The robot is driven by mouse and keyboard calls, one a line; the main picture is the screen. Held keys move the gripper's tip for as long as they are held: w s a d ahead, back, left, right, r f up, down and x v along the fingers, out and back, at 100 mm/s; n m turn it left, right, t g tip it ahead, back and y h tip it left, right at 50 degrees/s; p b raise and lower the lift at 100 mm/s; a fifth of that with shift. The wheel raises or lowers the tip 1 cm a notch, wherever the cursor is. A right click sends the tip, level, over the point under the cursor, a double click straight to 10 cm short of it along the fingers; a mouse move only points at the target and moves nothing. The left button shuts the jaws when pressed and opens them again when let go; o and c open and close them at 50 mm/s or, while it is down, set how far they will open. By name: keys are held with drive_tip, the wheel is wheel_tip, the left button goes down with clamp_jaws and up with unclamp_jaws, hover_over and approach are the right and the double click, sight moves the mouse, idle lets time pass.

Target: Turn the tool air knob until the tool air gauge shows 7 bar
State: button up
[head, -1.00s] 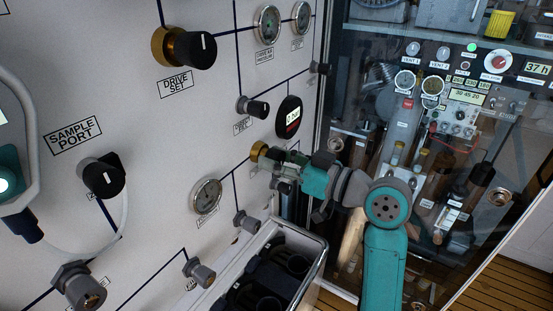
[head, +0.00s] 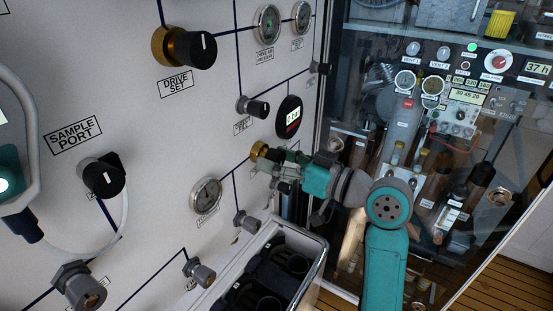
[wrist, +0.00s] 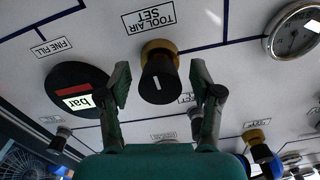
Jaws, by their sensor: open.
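The tool air knob (wrist: 159,79) is black with a white line and a brass collar, under a TOOL AIR SET label that shows upside down in the wrist view. My gripper (wrist: 163,80) is open, with one finger on each side of the knob and a gap on both sides. In the head view my gripper (head: 266,163) is at the panel and hides most of the knob; the brass collar (head: 258,150) shows. A round dial gauge (head: 206,195) sits on the panel left of my gripper; its label and needle are too small to read.
A black round display reading in bar (head: 289,117) sits just above my gripper. A small grey knob (head: 246,221) and an open bin with black items (head: 318,262) lie below. The DRIVE SET knob (head: 190,47) is at the upper left. A glass-fronted cabinet (head: 345,100) stands right.

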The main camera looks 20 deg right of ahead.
drive_tip(key=v, duration=1.2)
drive_tip(key=shift+w+f, duration=0.1)
idle(2.5)
